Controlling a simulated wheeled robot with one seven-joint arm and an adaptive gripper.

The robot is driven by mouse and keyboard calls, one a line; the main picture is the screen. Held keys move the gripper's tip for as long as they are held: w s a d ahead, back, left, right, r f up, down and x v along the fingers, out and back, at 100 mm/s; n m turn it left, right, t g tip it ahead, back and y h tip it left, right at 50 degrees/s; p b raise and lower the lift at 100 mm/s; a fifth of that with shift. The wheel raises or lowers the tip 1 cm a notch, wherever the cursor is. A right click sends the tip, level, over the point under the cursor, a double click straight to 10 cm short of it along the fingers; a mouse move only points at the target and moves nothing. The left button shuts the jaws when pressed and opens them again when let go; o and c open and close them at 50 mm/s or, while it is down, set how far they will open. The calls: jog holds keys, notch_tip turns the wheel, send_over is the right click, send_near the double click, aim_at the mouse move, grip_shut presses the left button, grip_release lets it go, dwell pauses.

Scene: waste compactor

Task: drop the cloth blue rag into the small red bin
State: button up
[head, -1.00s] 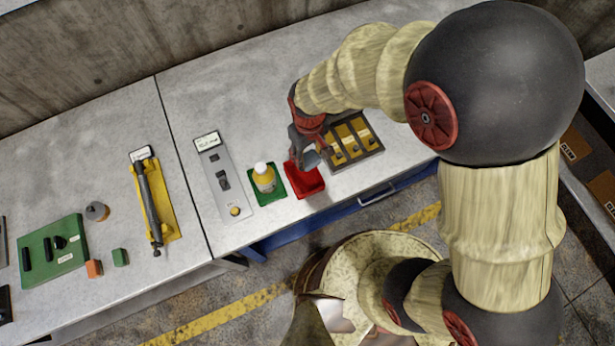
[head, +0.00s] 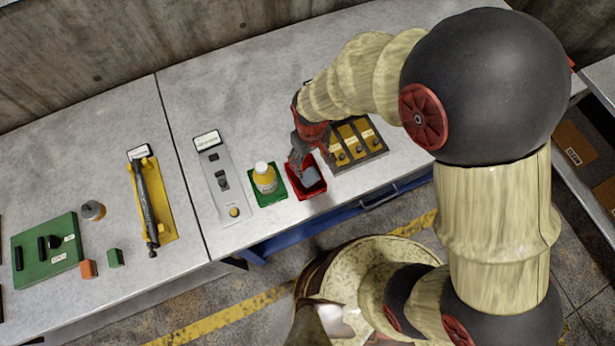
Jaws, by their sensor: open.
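The small red bin (head: 320,190) stands near the front edge of the bench, right of a green tray. The blue rag (head: 310,177), a small grey-blue patch, lies inside the red bin. My gripper (head: 300,169) is open at the bin's left and back side, with its fingers pointing down close to the rim. The rag appears apart from the fingers. The arm reaches in from the right and hides part of the bench behind the bin.
A yellow bottle (head: 264,178) stands on the green tray (head: 271,198) just left of the bin. A dark tray with yellow compartments (head: 361,143) sits right behind the bin. A grey switch panel (head: 222,180) lies farther left. The bench behind these is mostly clear.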

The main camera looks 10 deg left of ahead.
jog(key=shift+o, duration=0.3)
notch_tip(320, 180, up, 12)
dwell(0.5)
dwell(0.4)
jog(key=s+d+r+m+t+b, duration=0.2)
jog(key=d+r+b, duration=0.1)
jog(key=d, duration=0.4)
jog(key=s+d+r+m+t+b, duration=0.1)
jog(key=s+d+r+m+b, duration=0.2)
jog(key=d, duration=0.5)
jog(key=s+d+r+m+t+b, duration=0.2)
jog(key=s+d+r+m+b, duration=0.1)
jog(key=d, duration=0.5)
jog(key=shift+r+t, duration=0.3)
jog(key=shift+r, duration=0.2)
dwell(0.3)
